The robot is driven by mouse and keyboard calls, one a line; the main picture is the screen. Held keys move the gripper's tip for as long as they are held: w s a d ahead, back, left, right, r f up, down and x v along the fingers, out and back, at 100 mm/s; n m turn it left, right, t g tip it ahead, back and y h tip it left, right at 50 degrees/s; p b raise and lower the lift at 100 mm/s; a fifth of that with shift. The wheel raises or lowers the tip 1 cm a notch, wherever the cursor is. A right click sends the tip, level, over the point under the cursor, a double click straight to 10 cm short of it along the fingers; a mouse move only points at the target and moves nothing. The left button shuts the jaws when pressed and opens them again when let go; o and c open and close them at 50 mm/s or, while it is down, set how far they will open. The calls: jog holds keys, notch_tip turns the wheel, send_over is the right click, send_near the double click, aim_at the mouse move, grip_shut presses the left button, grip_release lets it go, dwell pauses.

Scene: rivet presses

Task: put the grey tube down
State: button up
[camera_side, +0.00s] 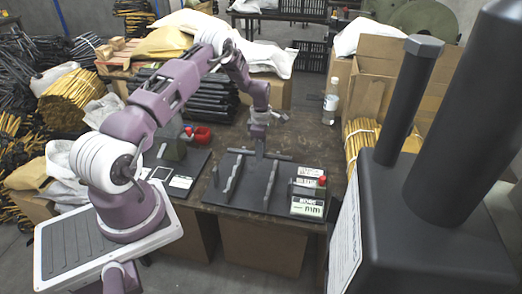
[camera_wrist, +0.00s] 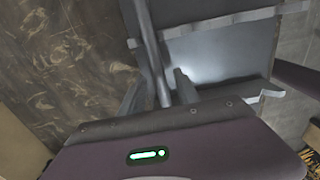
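The grey tube (camera_side: 282,156) lies level across the far ends of two grey notched rails (camera_side: 233,178) on a dark board in the side view. It looks to be resting on them. My gripper (camera_side: 259,150) points down at the middle of the tube. In the wrist view the tube (camera_wrist: 146,42) runs up the picture between my two fingers (camera_wrist: 158,85), across the ends of the rails (camera_wrist: 225,20). The fingers stand apart, with a visible gap between the tube and the right finger. The tube's near end is hidden behind the gripper body.
The dark board (camera_side: 252,190) also carries white label cards (camera_side: 307,207) and a red button (camera_side: 322,181) at its right. A clear bottle (camera_side: 330,103) stands behind. A large dark press (camera_side: 430,220) fills the right foreground.

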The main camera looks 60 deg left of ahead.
jog(key=shift+r, duration=0.1)
notch_tip(320, 180, up, 14)
jog(key=d, duration=0.1)
jog(key=s+d+r+m+t, duration=0.1)
jog(key=s+d+r+m, duration=0.1)
jog(key=d+r+m, duration=0.55)
jog(key=s+d+r+m+t, duration=0.15)
jog(key=d+r, duration=0.35)
jog(key=r, duration=0.5)
jog(key=s+d+r+m+t, duration=0.1)
jog(key=s+d+r+m, duration=0.4)
jog(key=s, duration=0.4)
jog(key=s+d+r+m+t, duration=0.1)
jog(key=s+d+r+m, duration=0.2)
jog(key=s+d+m, duration=0.45)
jog(key=s+d+f+m+t, duration=0.1)
jog(key=s+f+m, duration=0.1)
jog(key=s+m, duration=0.3)
jog(key=s, duration=0.4)
jog(key=shift+s+d+f, duration=0.2)
jog(key=shift+d, duration=0.2)
jog(key=shift+m, duration=0.25)
